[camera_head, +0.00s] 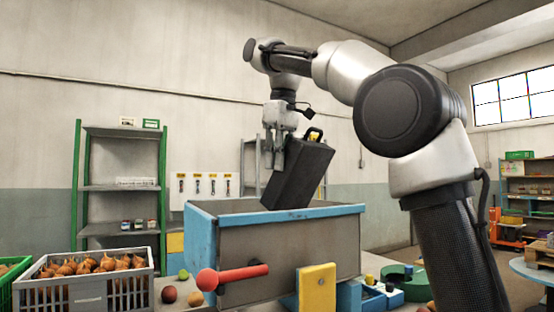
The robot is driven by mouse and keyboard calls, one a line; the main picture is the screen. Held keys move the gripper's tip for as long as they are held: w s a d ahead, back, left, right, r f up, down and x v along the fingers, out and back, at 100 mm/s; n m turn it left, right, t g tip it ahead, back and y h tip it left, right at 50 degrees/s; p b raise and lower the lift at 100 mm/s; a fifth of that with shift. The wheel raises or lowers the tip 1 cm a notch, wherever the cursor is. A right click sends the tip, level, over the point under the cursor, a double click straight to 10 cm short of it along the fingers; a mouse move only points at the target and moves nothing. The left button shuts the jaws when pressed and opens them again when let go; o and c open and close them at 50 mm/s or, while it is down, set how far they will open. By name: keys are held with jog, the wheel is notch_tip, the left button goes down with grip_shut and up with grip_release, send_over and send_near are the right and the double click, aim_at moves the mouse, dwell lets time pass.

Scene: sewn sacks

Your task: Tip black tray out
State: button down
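The black tray (297,176) is tilted steeply, its underside or side facing me, over the large blue-and-grey bin (290,245). My gripper (277,160) is at the tray's upper left edge, and its fingers appear closed on that edge. The tray's lower end reaches down to about the bin's rim; I cannot tell whether it touches. Something yellow and black (313,134) shows at the tray's upper right edge. The tray's inside and the bin's floor are hidden.
A grey crate of onions (85,292) stands at the lower left. A red handle (240,275) sticks out from the bin's front, with a yellow panel (316,290) beside it. Loose round fruits (169,294) lie left of the bin. Green-framed shelves (120,187) stand behind.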

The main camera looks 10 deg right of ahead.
jog(key=shift+s+d+r+t+y, duration=0.1)
jog(key=shift+r+t+y, duration=0.35)
jog(key=shift+t, duration=0.15)
jog(key=shift+s+d+r+t+y, duration=0.1)
jog(key=shift+r+t+y, duration=0.35)
jog(key=shift+t, duration=0.15)
jog(key=shift+r+t+y, duration=0.3)
jog(key=shift+t+y, duration=0.2)
jog(key=shift+t, duration=0.2)
notch_tip(320, 180, up, 3)
jog(key=t+y, duration=0.3)
jog(key=t, duration=0.1)
jog(key=shift+w+t+y, duration=0.1)
jog(key=shift+t+y, duration=0.2)
jog(key=shift+w+a+r+t+y, duration=0.15)
jog(key=shift+r+t+y, duration=0.2)
jog(key=shift+t, duration=0.25)
jog(key=shift+f, duration=0.15)
